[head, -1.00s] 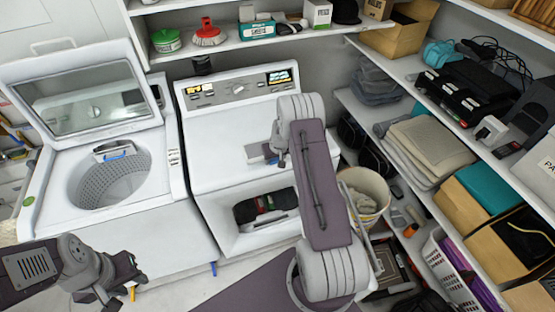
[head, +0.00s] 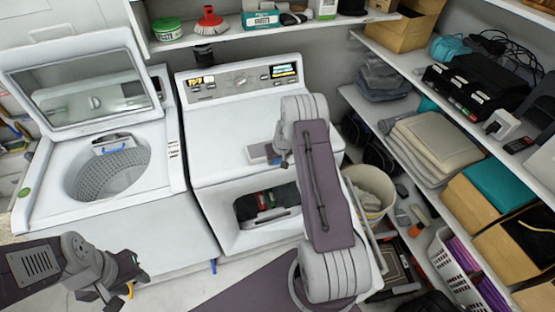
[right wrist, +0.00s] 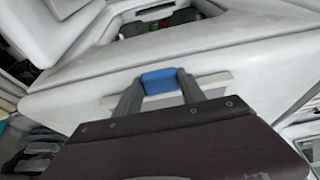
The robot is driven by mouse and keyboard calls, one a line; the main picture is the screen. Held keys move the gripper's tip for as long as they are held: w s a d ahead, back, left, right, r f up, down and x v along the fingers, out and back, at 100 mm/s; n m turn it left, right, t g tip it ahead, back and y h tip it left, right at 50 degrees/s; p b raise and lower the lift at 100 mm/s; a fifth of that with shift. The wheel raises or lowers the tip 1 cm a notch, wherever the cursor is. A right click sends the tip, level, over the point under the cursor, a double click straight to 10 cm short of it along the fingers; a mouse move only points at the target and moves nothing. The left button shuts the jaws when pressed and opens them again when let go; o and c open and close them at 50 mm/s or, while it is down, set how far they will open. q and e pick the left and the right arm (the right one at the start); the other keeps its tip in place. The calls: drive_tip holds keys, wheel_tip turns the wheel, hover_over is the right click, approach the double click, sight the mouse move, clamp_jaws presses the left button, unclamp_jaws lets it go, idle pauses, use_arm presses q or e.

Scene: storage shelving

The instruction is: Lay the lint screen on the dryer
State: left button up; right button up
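The white dryer (head: 215,150) stands in the middle of the head view, its front door opening dark. The lint screen (head: 259,154), a flat grey piece with a blue grip, is at the dryer's top surface. In the right wrist view the blue grip of the lint screen (right wrist: 158,81) sits between my right gripper's fingers (right wrist: 158,88), which touch both its sides. Grey parts of the screen show beyond the fingers, close over or on the white top; I cannot tell which. My right arm hides part of the dryer. My left gripper (head: 122,282) is low at the left, its opening unclear.
An open washer (head: 60,185) with its lid up stands left of the dryer. A white bucket (head: 384,212) stands right of it. Loaded shelves (head: 400,62) line the right side, and one (head: 225,36) runs above the dryer. The dryer's top is otherwise clear.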

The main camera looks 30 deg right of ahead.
drive_tip(key=o, duration=0.4)
drive_tip(key=shift+s+f, duration=0.15)
drive_tip(key=shift+s, duration=0.05)
drive_tip(key=shift+a, duration=0.1)
drive_tip(key=shift+r, duration=0.25)
drive_tip(key=b+v, duration=0.2)
drive_tip(key=v, duration=0.6)
drive_tip(key=shift+s+r, duration=0.15)
drive_tip(key=shift+r, duration=0.2)
